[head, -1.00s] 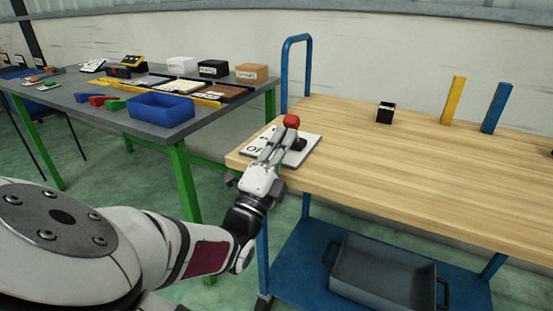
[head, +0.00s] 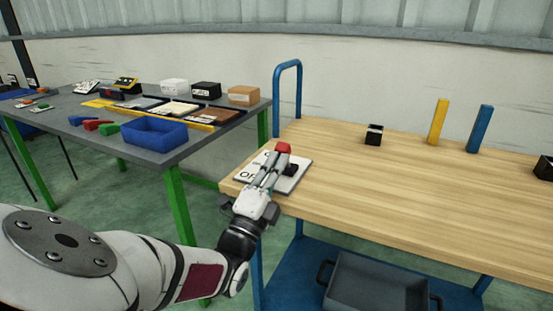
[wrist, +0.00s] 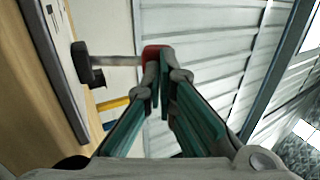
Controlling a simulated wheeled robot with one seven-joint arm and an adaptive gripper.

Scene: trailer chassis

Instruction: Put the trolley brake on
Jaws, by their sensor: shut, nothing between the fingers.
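The trolley (head: 420,190) has a wooden top and a blue frame. At its left end lies a white brake plate (head: 296,183) with black lettering, partly covered by my gripper. The brake lever has a dark pivot and a red knob (head: 283,148). In the wrist view a grey rod runs from the dark pivot (wrist: 85,65) to the red knob (wrist: 152,52). My gripper (head: 276,160) is shut and empty, its fingertips (wrist: 164,78) right at the knob. I cannot tell whether they touch it. The lettering by the lever is only partly readable.
A black block (head: 374,134), a yellow post (head: 438,121) and a blue post (head: 480,128) stand on the trolley top. A blue handle (head: 277,95) rises at its left end. A grey tray (head: 375,285) sits below. A grey table (head: 180,152) with a blue bin stands left.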

